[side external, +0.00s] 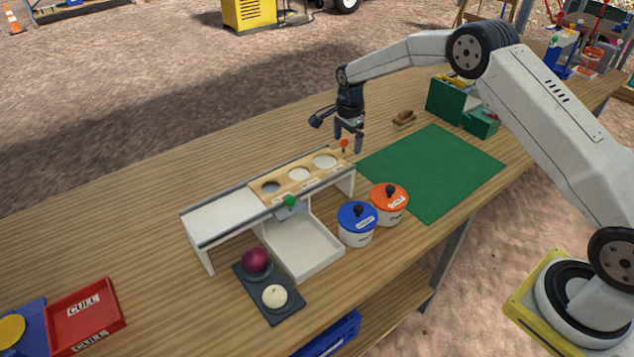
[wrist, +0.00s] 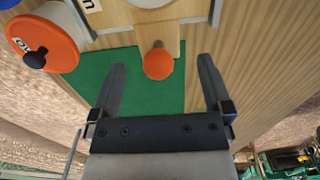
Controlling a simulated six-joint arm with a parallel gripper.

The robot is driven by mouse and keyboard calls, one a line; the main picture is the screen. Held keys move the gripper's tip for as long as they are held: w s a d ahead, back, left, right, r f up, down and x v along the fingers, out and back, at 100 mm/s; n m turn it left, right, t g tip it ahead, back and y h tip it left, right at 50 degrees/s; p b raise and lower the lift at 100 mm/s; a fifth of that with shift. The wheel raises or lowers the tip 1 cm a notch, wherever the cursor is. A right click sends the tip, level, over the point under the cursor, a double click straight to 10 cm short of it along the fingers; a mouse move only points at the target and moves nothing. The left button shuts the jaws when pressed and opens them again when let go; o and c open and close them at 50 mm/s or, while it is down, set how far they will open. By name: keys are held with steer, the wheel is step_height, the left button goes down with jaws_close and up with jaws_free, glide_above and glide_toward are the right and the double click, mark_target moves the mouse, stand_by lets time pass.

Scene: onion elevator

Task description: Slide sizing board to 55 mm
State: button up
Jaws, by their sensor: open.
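The sizing board (side external: 284,183) is a wooden strip with several round holes, lying in the rails of a white raised stand (side external: 222,217). An orange knob (side external: 343,144) sits at the board's right end; the knob also shows in the wrist view (wrist: 158,63), with part of the board (wrist: 155,32) behind it. My gripper (side external: 348,149) is above the board's right end, close to the knob. In the wrist view my gripper (wrist: 160,78) is open, with the knob between its two fingers and apart from both. Any size marks on the board are too small to read.
Blue-lidded (side external: 357,223) and orange-lidded (side external: 389,203) pots stand in front of the stand. A white chute (side external: 308,258) and a dark tray (side external: 284,302) with a red and a white onion are nearby. A green mat (side external: 440,170) lies right. A red CULL bin (side external: 86,312) is front left.

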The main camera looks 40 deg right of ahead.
mark_target(322, 164)
steer(key=shift+f, duration=0.85)
jaws_close()
steer(key=shift+a, duration=0.1)
steer(key=shift+a, duration=4)
jaws_free()
